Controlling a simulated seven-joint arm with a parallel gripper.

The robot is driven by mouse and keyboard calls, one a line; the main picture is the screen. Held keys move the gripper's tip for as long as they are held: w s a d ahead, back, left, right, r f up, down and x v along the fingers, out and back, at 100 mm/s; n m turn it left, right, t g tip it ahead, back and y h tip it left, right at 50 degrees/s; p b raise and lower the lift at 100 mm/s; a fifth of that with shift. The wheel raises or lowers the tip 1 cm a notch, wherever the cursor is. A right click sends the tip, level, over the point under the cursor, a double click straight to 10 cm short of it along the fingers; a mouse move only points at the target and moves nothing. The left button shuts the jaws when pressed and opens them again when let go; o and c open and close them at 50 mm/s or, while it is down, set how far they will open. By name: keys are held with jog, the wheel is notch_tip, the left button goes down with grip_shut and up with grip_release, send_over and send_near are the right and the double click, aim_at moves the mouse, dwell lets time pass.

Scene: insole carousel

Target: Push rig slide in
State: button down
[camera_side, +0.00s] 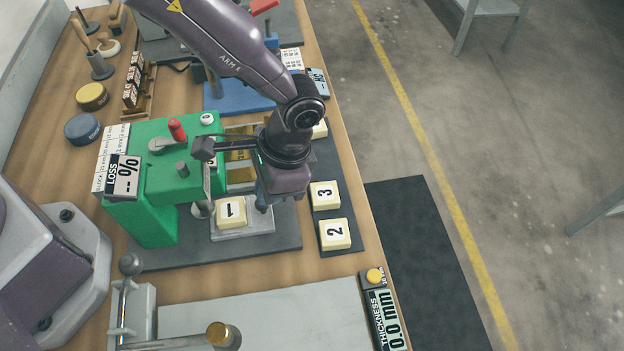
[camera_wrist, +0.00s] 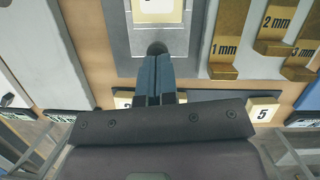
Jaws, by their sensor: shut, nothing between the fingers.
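The green rig (camera_side: 168,175) stands left of my gripper in the side view. Its light grey slide (camera_side: 258,223) sticks out to the right over a dark base and carries a cream block marked 1 (camera_side: 231,212). In the wrist view the slide (camera_wrist: 137,41) and block (camera_wrist: 157,8) are at the top. My gripper (camera_side: 262,205) is shut and empty, low at the slide's outer end. In the wrist view its blue fingertips (camera_wrist: 157,58) lie just below a dark round spot at the slide's near edge. I cannot tell if they touch it.
Cream blocks marked 3 (camera_side: 325,195) and 2 (camera_side: 335,234) sit on a dark strip right of the slide. Brass gauge pieces (camera_wrist: 225,60) lie beside the slide in the wrist view. A thickness display (camera_side: 386,318) and flat grey plate (camera_side: 270,318) are in front.

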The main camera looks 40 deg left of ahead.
aim_at(245, 210)
jog(key=shift+s+a, duration=1.05)
jog(key=shift+s, duration=0.05)
jog(key=w+d, duration=0.1)
jog(key=w, duration=0.1)
jog(key=w+d+r, duration=0.1)
jog(key=shift+w+d+r, duration=0.1)
jog(key=shift+w+d, duration=0.25)
jog(key=v, duration=0.9)
jog(key=s+a+r+n+t, duration=0.2)
jog(key=s+a+r, duration=0.3)
jog(key=a, duration=0.3)
jog(key=s+a+r+n+t+h, duration=0.1)
jog(key=s+a+r+n+t, duration=0.1)
jog(key=s+a+r, duration=0.3)
jog(key=s+a+r+n+t+h, duration=0.1)
jog(key=s+a+r+n+t, duration=0.2)
jog(key=a+r, duration=0.7)
jog(key=s+a+t, duration=0.1)
jog(key=s+a, duration=0.1)
jog(key=a, duration=0.1)
jog(key=shift+s+t, duration=0.2)
jog(key=shift+t, duration=0.1)
